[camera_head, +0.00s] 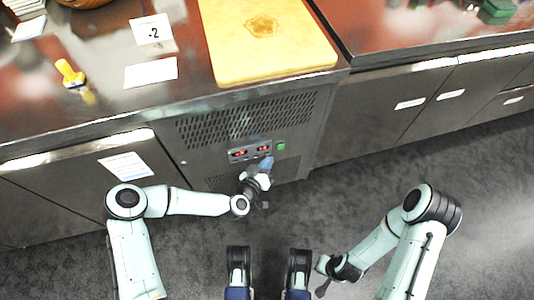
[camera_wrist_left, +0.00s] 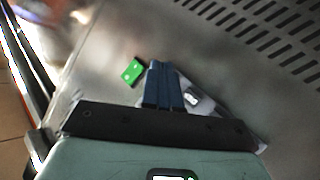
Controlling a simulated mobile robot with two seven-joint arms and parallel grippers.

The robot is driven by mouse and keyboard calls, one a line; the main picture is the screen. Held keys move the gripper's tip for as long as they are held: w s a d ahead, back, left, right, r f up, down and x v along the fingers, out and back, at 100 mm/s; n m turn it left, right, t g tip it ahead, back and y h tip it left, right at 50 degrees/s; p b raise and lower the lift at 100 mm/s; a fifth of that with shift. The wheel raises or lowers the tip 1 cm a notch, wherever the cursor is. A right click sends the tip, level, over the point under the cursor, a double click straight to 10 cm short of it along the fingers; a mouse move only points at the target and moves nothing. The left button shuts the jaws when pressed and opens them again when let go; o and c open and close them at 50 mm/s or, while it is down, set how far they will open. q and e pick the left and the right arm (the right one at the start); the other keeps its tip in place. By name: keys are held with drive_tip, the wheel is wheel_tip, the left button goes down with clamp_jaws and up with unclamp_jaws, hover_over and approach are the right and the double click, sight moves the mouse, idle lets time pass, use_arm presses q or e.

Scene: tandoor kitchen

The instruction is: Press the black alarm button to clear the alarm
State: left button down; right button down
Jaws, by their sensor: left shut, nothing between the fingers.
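The control panel (camera_head: 250,151) with red digits is on the front of the grey steel counter, below a vent grille. A green switch (camera_head: 281,146) sits at its right; it also shows in the left wrist view (camera_wrist_left: 131,71). My left gripper (camera_head: 267,162) is shut and empty, its blue fingers at the panel's lower right edge. In the left wrist view the fingertips (camera_wrist_left: 159,66) overlap the panel area and cover part of it. I cannot make out the black alarm button. Whether the fingers touch the panel cannot be told. My right gripper (camera_head: 322,289) is low, away from the counter, its fingers unclear.
A yellow board (camera_head: 265,55) lies on the counter above the panel. A card marked -2 (camera_head: 151,30), a paper (camera_head: 151,73) and a yellow-handled tool (camera_head: 69,73) lie to its left. Drawers flank the panel unit. Grey floor in front is open.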

use_arm(q)
drive_tip(key=shift+s+d, duration=0.15)
drive_tip(key=shift+s, duration=0.25)
drive_tip(key=s, duration=0.1)
drive_tip(key=s+d+p, duration=0.1)
drive_tip(key=s, duration=0.1)
drive_tip(key=s+p, duration=0.1)
drive_tip(key=shift+s+d, duration=0.25)
drive_tip(key=shift+s, duration=0.15)
idle(0.7)
